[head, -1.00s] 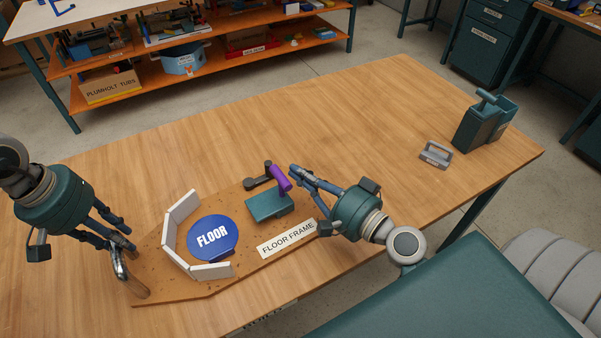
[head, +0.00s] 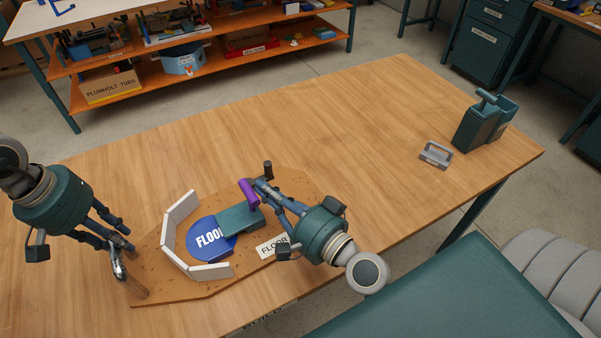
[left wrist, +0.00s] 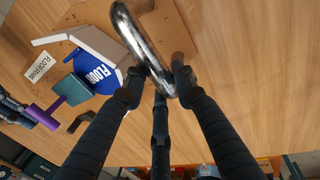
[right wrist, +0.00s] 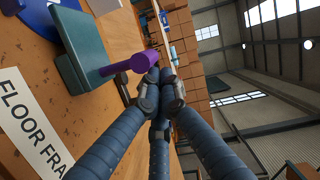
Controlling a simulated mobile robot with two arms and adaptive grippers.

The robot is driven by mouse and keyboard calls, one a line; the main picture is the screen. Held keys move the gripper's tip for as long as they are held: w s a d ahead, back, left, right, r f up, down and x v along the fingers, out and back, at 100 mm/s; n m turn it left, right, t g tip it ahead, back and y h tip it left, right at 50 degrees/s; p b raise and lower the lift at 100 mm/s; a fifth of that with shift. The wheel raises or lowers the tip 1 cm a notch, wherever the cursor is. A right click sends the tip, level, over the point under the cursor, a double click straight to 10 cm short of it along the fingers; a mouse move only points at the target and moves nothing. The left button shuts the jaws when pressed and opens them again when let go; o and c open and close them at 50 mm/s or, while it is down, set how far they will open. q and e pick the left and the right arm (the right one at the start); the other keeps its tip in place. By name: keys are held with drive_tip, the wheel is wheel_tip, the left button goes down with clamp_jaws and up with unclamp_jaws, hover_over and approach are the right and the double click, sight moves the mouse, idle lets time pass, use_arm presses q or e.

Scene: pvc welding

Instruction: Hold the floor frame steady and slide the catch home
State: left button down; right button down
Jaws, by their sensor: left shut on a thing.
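The floor frame (head: 190,287) is a speckled brown board lying on the table, with a white label reading FLOOR partly covered by my right arm. A blue disc (head: 200,240) marked FLOOR lies inside a white angled wall (head: 177,215). The teal catch (head: 240,218) with its purple handle (head: 248,194) overlaps the disc's right edge.
A dark post (head: 267,168) stands on the board behind my right fingers. A small grey handled piece (head: 436,154) and a teal caddy (head: 486,122) stand at the table's right. The table's far middle is clear. A teal surface (head: 450,300) lies at the front right.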

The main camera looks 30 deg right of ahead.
use_arm(q)
drive_tip(key=shift+d, duration=0.3)
use_arm(e)
drive_tip(key=shift+a, duration=0.3)
use_arm(q)
drive_tip(key=shift+a, duration=0.25)
use_arm(e)
drive_tip(key=s+d+r, duration=0.1)
drive_tip(key=s+d, duration=0.6)
drive_tip(key=s, duration=0.2)
drive_tip(key=shift+s+d+r, duration=0.15)
drive_tip(key=shift+d, duration=0.1)
